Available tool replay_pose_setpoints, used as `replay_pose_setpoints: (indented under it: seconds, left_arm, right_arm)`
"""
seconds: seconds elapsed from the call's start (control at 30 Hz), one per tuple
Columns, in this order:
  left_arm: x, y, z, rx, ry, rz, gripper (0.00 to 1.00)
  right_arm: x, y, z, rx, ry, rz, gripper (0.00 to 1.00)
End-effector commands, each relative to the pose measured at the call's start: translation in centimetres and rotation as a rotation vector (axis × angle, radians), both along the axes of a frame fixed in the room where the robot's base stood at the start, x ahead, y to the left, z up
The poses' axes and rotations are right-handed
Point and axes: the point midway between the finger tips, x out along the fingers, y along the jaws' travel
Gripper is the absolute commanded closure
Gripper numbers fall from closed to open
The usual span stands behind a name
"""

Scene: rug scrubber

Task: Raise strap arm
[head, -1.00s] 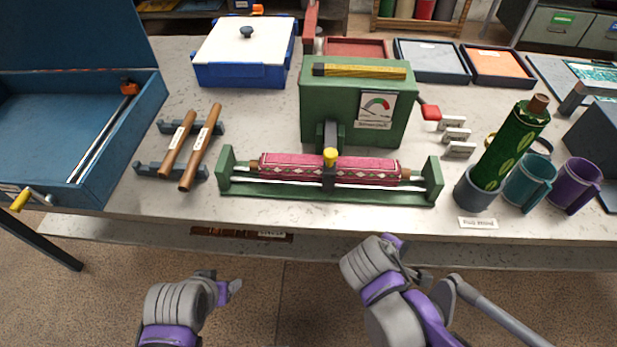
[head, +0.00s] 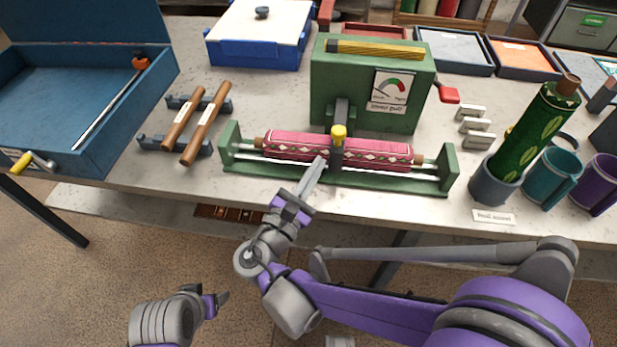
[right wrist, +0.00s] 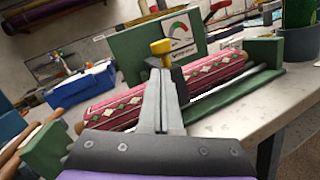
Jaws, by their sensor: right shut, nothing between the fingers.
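The strap arm (head: 337,152) is a dark grey bar with a yellow knob (head: 339,131) on top. It comes from the green machine (head: 325,88) and lies down across a pink patterned rug roll (head: 290,146) in a green cradle. My right gripper (head: 320,164) is shut and empty, its tips just in front of and left of the strap arm, low by the roll. In the right wrist view, the closed fingers (right wrist: 161,90) point at the bar below the yellow knob (right wrist: 161,47); contact is unclear. My left gripper (head: 220,300) hangs in front of the table, its jaws unclear.
Two wooden-handled rods (head: 205,122) rest on a rack at left, beside an open blue box (head: 90,165). A green roll (head: 530,140) stands in a grey cup, with a teal mug (head: 550,175) at right. Small grey blocks (head: 477,127) lie right of the machine.

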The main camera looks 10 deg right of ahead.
Motion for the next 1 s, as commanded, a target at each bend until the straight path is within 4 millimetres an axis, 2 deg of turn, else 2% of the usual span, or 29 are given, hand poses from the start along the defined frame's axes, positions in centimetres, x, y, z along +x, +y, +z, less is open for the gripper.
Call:
replay_pose_setpoints:
  seconds: [0.1, 0.3, 0.77, 1.0]
  left_arm:
    - [0.0, 0.0, 0.1, 0.000, 0.000, 0.000, 0.29]
    - [0.0, 0.0, 0.2, 0.000, -0.001, 0.000, 0.29]
    - [0.0, 0.0, 0.2, 0.000, -0.001, 0.000, 0.29]
    - [0.1, 0.0, 1.8, 0.000, -0.006, 0.000, 0.29]
  right_arm:
    - [1.7, -1.4, 0.3, -0.001, 0.001, -0.003, 1.00]
    - [3.5, -2.6, 0.5, 0.001, 0.001, -0.002, 1.00]
    - [3.9, -2.8, 0.6, 0.002, 0.001, 0.001, 1.00]
    - [4.2, -3.0, 1.9, 0.015, 0.044, 0.000, 1.00]
